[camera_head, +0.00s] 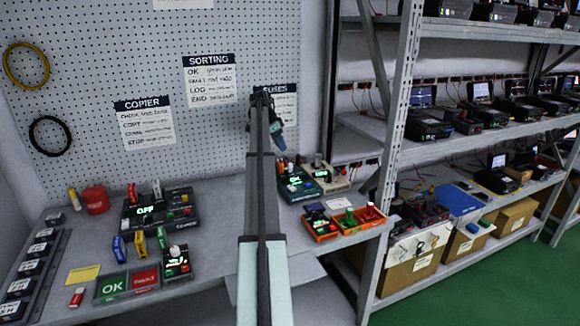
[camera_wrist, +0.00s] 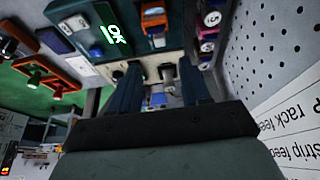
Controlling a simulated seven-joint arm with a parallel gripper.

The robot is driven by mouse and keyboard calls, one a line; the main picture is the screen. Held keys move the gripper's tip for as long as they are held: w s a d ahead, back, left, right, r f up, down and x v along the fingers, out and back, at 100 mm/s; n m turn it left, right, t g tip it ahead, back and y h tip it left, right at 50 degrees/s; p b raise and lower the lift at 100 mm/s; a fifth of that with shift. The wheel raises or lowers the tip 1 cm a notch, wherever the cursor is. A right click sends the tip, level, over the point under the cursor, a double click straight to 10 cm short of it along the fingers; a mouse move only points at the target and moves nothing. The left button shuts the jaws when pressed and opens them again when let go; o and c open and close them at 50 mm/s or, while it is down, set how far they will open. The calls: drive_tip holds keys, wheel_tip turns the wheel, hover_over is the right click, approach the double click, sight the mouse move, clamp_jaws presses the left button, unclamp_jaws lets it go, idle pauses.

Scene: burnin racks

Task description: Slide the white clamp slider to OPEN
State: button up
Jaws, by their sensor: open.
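My gripper (camera_head: 279,138) is raised near the pegboard, above the back of the bench, beyond the device with a green lit display (camera_head: 295,183). In the wrist view my gripper (camera_wrist: 158,92) shows two dark blue fingers spread apart, with nothing visibly held. Past them is the face of a device with a lit OK display (camera_wrist: 115,34).
An orange tray (camera_head: 322,236) with small parts lies in front of the device. A dark copier unit (camera_head: 133,229) and a green OK/red tray (camera_head: 112,288) stand left of my arm. A metal rack post (camera_head: 393,130) rises on the right. Bare bench (camera_head: 215,215) shows left of my arm.

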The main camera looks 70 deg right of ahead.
sight(290, 164)
drive_tip(key=x, duration=1.2)
drive_tip(key=shift+s+f, duration=0.1)
drive_tip(key=shift+f, duration=0.1)
drive_tip(key=shift+c, duration=0.3)
clamp_jaws()
